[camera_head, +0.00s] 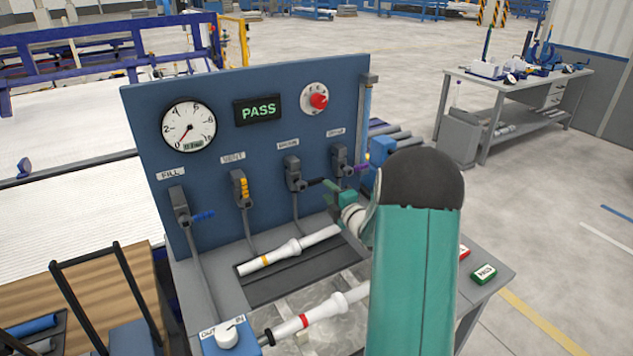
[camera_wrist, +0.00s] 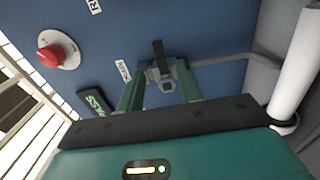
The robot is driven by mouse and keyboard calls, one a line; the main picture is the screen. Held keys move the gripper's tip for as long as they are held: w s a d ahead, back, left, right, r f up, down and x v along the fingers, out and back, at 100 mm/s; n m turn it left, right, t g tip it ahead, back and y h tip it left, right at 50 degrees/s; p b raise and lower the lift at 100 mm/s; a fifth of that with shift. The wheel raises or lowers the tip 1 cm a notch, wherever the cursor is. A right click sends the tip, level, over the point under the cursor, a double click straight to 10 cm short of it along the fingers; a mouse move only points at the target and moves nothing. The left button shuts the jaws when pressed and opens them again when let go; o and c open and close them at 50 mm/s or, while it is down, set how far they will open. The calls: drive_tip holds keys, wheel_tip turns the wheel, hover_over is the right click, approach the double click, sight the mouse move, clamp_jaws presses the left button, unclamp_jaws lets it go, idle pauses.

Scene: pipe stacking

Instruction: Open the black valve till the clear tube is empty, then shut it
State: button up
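The black-handled valve (camera_head: 293,176) is third from the left on the blue panel; its black handle points right, toward my gripper. In the wrist view its black handle (camera_wrist: 158,50) lies beyond and between my two green fingers. My gripper (camera_head: 332,194) is in front of the panel, below and right of that valve; in the wrist view my gripper (camera_wrist: 158,84) is open with its fingers apart. I cannot tell whether the fingers touch the valve. The clear tube (camera_head: 367,104) stands upright at the panel's right edge and looks bluish; its lower part is hidden, so its level is unclear.
A gauge (camera_head: 188,125), a PASS display (camera_head: 257,110) and a red knob (camera_head: 318,100) sit above. White pipes (camera_head: 290,249) lie on the bench below. My arm covers the bench's right side.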

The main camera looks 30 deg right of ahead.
sight(318, 182)
drive_tip(key=w, duration=0.7)
drive_tip(key=shift+w+d, duration=0.25)
drive_tip(key=shift+w, duration=0.05)
clamp_jaws()
